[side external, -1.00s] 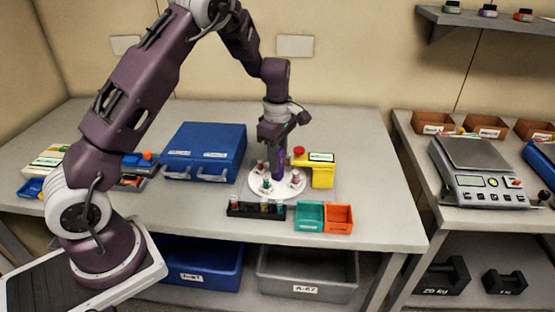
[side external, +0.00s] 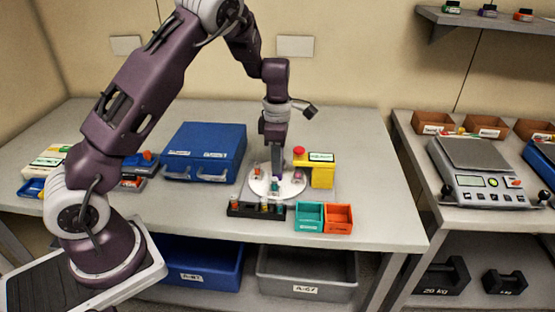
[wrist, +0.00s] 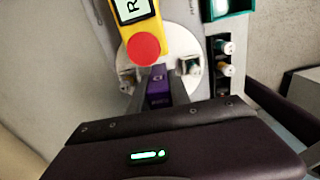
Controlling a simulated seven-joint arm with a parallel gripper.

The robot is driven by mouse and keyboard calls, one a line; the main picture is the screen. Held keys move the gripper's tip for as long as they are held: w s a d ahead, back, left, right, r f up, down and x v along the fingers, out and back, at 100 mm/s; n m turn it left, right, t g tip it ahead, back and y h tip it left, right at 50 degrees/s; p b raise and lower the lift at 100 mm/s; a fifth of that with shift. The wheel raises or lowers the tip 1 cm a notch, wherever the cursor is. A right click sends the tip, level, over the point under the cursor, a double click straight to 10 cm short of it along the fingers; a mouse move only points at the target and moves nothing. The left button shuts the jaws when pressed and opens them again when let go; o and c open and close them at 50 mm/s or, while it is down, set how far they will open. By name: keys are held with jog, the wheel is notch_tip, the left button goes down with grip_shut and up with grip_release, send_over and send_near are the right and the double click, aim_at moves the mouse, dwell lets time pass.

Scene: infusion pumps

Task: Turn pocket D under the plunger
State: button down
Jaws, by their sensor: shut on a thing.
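A round white turntable (side external: 260,187) with small vials in pockets at its rim lies in front of a yellow station (side external: 322,176). The station has a red round-topped plunger (side external: 299,153), which also shows in the wrist view (wrist: 143,48) over the turntable's edge. My gripper (side external: 277,172) points down at the turntable. In the wrist view its fingers (wrist: 158,88) are shut on a purple block (wrist: 158,86) on the turntable. One vial (wrist: 192,67) sits right of the block and another pocket (wrist: 128,75) shows left of it. I cannot read the pocket letters.
A black rack (side external: 243,210) of vials stands in front of the turntable. A teal bin (side external: 309,216) and an orange bin (side external: 339,218) stand right of it. A blue case (side external: 204,152) is behind left. The table's right part is clear.

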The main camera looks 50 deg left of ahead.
jog(key=shift+w+r, duration=0.1)
dwell(0.4)
jog(key=c, duration=1.5)
grip_release()
notch_tip(320, 180, up, 7)
jog(key=shift+f, duration=0.1)
